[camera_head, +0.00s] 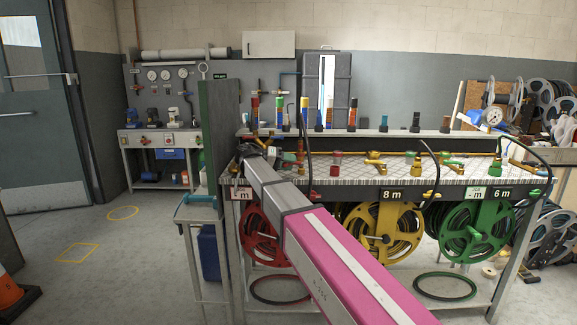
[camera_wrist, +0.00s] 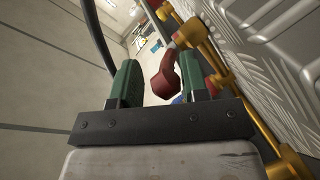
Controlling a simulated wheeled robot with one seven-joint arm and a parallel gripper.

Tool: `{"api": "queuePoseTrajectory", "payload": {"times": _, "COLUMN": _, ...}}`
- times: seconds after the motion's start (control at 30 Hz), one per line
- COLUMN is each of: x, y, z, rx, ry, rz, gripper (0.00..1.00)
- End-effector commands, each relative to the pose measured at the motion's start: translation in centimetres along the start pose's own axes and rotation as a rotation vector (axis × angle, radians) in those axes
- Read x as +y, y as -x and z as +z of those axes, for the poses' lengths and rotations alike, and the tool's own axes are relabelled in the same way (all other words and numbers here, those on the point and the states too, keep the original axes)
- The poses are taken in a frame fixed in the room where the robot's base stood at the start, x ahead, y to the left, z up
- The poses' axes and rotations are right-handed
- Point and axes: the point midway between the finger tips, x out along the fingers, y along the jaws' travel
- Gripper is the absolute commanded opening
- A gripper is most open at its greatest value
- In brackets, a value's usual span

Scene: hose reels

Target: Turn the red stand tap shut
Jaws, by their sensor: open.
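A red tap lever (camera_wrist: 163,82) shows in the wrist view, joined to a reddish stem by the brass pipework (camera_wrist: 200,45). My gripper (camera_wrist: 160,80) has two green fingers spread wide apart. The red lever shows in the gap between them, nearer the right finger; I cannot tell whether either touches it. In the head view my arm reaches to the left end of the bench, where it hides part of the fittings. I cannot clearly pick out the red tap there. The lever's angle to its pipe is hard to judge.
The bench top (camera_head: 400,175) carries several brass fittings and coloured couplings. Red (camera_head: 258,240), yellow (camera_head: 382,235) and green (camera_head: 465,230) hose reels hang below. A dark hose (camera_wrist: 100,40) rises left of the fingers in the wrist view. A green upright panel (camera_head: 218,135) stands left of the bench.

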Motion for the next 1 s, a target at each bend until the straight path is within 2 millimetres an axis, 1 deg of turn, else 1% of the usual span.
{"api": "queuePoseTrajectory", "payload": {"times": 0.2, "x": 3.2, "y": 1.0, "z": -1.9, "rx": 0.002, "ry": -0.005, "rz": 0.001, "gripper": 0.41}}
{"api": "queuePoseTrajectory", "payload": {"times": 0.3, "x": 4.3, "y": 2.9, "z": -0.9, "rx": 0.003, "ry": -0.003, "rz": 0.001, "gripper": 0.41}}
{"api": "queuePoseTrajectory", "payload": {"times": 0.7, "x": 8.8, "y": 9.3, "z": 1.0, "rx": 0.001, "ry": -0.001, "rz": -0.001, "gripper": 0.41}}
{"api": "queuePoseTrajectory", "payload": {"times": 0.9, "x": 10.0, "y": 11.0, "z": 1.5, "rx": 0.000, "ry": 0.000, "rz": 0.000, "gripper": 0.41}}
{"api": "queuePoseTrajectory", "payload": {"times": 1.0, "x": 10.2, "y": 11.4, "z": 1.6, "rx": 0.000, "ry": 0.000, "rz": -0.001, "gripper": 0.41}}
